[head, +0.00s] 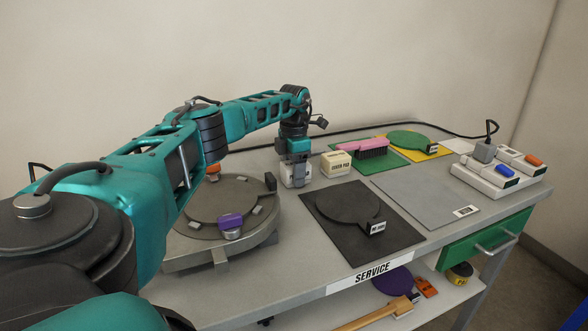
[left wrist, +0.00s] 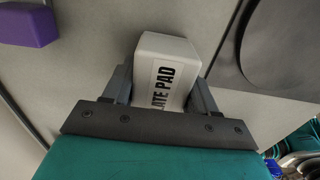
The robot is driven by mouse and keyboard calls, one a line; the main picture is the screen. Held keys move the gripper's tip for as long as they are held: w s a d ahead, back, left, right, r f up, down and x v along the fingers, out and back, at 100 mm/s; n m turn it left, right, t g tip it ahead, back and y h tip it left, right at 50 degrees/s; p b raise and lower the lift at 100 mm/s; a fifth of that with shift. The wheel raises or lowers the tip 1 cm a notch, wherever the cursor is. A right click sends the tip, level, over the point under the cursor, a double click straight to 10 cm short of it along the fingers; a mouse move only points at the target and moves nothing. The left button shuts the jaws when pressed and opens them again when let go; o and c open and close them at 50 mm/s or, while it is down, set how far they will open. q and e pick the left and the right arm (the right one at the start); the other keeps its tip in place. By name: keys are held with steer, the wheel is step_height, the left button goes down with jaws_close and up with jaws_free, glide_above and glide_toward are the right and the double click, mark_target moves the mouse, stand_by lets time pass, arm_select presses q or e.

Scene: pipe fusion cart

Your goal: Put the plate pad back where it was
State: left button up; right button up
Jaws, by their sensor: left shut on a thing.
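The plate pad is a white block with a black-lettered label, partly reading "LATE PAD", in the left wrist view (left wrist: 165,58). My left gripper (left wrist: 160,92) is shut on it, with one finger on each side. In the head view my left gripper (head: 295,160) points down at the back of the cart top, and the white pad (head: 288,181) shows low between its fingers. The pad is at or just above the grey surface; I cannot tell whether it touches. My right gripper is not in view.
A cream labelled pad (head: 336,164) stands just right of the gripper. A round heater-like plate (head: 190,244) with a purple block (head: 230,222) lies left. A black mat (head: 400,236) with a round black paddle is in front. The grey mat (head: 420,185) is mostly bare.

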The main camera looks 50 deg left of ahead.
arm_select(q)
steer(key=o, duration=0.9)
steer(key=shift+f, duration=0.1)
steer(key=shift+o, duration=0.2)
step_height(320, 180, up, 12)
steer(key=p, duration=0.1)
steer(key=shift+r+p, duration=0.2)
steer(key=shift+p, duration=0.1)
